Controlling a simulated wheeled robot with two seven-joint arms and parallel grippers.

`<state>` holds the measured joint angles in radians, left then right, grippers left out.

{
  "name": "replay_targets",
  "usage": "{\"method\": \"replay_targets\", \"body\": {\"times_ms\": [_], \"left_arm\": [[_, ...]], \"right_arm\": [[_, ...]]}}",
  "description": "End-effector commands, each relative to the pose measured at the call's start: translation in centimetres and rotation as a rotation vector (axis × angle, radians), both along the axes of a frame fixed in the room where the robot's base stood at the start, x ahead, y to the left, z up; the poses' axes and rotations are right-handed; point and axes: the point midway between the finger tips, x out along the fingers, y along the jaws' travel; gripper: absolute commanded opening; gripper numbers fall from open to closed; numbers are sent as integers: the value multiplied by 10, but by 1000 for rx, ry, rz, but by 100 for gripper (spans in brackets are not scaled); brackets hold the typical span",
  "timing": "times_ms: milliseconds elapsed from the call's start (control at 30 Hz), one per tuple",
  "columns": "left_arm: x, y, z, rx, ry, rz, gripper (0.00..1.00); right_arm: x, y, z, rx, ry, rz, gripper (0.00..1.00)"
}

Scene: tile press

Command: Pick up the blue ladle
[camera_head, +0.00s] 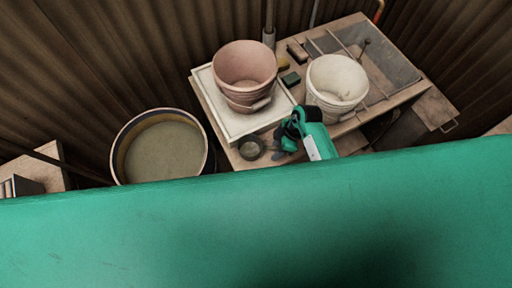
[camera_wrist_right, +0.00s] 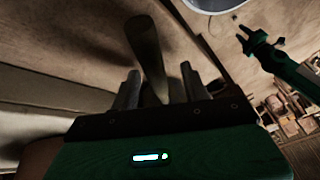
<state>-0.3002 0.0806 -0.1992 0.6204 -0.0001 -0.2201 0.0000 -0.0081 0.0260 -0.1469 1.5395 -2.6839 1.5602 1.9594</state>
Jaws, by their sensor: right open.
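No plainly blue ladle shows in either view. My right gripper (camera_head: 281,154) is over the near edge of the worktable, beside a small dark round cup-like thing (camera_head: 251,147). In the right wrist view its two grey fingers (camera_wrist_right: 159,88) stand apart. A tapered grey-brown handle-like piece (camera_wrist_right: 147,48) shows between or beyond them; I cannot tell whether it is the ladle's handle or touches a finger. A dark green arm with a two-pronged end (camera_wrist_right: 252,40), probably my left gripper, is at the upper right there; its opening is unclear.
A pink bucket (camera_head: 245,72) stands on a white board (camera_head: 206,90). A white bucket (camera_head: 337,86) stands to its right. A large round tub (camera_head: 115,150) with murky contents is left of the table (camera_head: 408,95). Corrugated walls close in behind.

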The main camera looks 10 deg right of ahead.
Motion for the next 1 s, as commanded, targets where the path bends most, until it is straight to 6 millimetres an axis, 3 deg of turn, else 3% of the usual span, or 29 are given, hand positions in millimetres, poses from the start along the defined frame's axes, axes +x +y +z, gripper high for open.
{"method": "replay_targets", "body": {"times_ms": [200,433,800,1000], "left_arm": [[0,0,0,0,0,0,36],[0,0,0,0,0,-1,36],[0,-1,0,-1,0,-1,36],[0,-1,-2,-1,0,-1,36]], "right_arm": [[0,0,-1,0,-1,0,46],[0,0,-1,0,-1,0,1],[1,0,1,1,-2,0,0],[1,0,12,-1,-3,1,0]]}}
